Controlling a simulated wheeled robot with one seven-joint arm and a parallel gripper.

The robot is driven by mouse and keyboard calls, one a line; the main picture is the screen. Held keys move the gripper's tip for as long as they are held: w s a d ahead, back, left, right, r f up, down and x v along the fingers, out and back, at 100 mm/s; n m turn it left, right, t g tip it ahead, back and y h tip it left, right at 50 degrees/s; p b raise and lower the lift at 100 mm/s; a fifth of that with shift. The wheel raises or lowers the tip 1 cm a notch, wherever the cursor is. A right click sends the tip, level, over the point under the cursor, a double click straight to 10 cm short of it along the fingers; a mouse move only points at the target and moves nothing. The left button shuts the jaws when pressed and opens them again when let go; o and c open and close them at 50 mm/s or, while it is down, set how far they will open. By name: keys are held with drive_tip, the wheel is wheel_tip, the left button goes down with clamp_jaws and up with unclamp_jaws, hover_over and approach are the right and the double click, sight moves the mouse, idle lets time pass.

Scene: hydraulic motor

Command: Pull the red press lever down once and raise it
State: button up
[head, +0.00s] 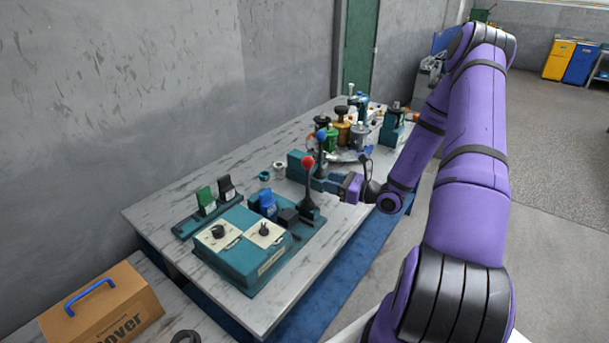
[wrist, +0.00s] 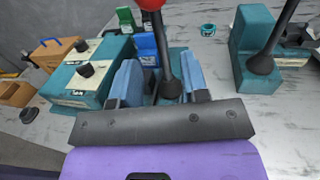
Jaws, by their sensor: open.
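The red press lever (head: 308,163) stands up from its base on the marble-look table, with a red ball knob on a black shaft. In the wrist view the lever's black shaft (wrist: 163,52) rises between my two blue fingers, with the red knob at the top edge, partly cut off. My gripper (wrist: 160,75) is open, one finger on each side of the shaft. No clear contact shows, and depth along the fingers is hard to tell. In the head view my gripper (head: 323,183) reaches in from the right, beside the shaft below the knob.
A blue-knobbed lever (head: 320,136) on a teal block stands close behind. A teal control box (head: 255,262) with two black knobs is at front left. Green and black switches (head: 206,201) stand beyond it. Several pump parts (head: 343,133) crowd the table's far end.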

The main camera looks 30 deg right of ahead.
sight(308, 178)
drive_tip(key=x, duration=1)
drive_tip(key=shift+a, duration=0.1)
clamp_jaws()
